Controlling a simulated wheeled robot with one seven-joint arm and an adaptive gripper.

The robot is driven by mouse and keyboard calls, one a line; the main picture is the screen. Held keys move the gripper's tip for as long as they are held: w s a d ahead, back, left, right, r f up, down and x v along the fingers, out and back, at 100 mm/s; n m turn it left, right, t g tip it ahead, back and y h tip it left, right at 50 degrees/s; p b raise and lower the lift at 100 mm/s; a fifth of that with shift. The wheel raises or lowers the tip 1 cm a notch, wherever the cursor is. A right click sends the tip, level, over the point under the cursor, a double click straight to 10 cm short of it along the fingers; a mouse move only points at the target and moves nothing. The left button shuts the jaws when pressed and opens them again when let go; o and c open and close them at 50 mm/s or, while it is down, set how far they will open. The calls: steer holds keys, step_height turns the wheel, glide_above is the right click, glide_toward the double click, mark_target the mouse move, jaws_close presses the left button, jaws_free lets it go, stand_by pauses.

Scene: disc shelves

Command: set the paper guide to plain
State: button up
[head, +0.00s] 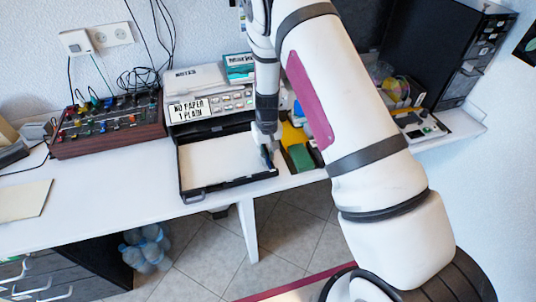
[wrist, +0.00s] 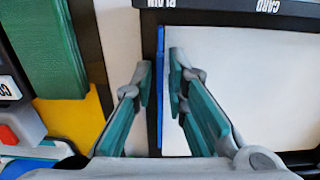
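The printer (head: 208,103) stands on the white desk, and its display reads "NO PAPER 1 PLAIN". Its black-rimmed paper tray (head: 225,190) is pulled out in front, with a pale floor. The blue paper guide (wrist: 160,75) is an upright strip at the tray's side, near the end of the label strip (wrist: 230,5) reading PLAIN; CARD is farther right. In the head view the guide (head: 267,158) shows at the tray's right side. My gripper (wrist: 161,75) is open, one finger on each side of the guide; contact is unclear. It hides part of the guide in the head view (head: 264,135).
A mixer panel (head: 105,125) with cables stands left of the printer. A green block (head: 300,157) and a yellow item (head: 293,135) lie right of the tray. A black cabinet (head: 450,50) stands at the back right. The desk's front left is mostly clear.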

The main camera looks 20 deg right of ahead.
stand_by(0.3)
step_height(320, 180, up, 12)
stand_by(0.5)
stand_by(0.4)
steer(key=s+r+t+y, duration=0.1)
steer(key=s+r, duration=0.5)
steer(key=r, duration=0.4)
steer(key=s+r+t, duration=0.1)
steer(key=s+r, duration=0.5)
steer(key=r, duration=0.4)
steer(key=s+d+r+t, duration=0.1)
steer(key=s+r, duration=0.2)
steer(key=s, duration=0.7)
steer(key=s+r+t+h, duration=0.1)
steer(key=s+r, duration=0.2)
steer(key=s, duration=0.7)
steer(key=shift+d, duration=0.35)
steer(key=shift+w+r, duration=0.1)
steer(key=shift+w, duration=0.05)
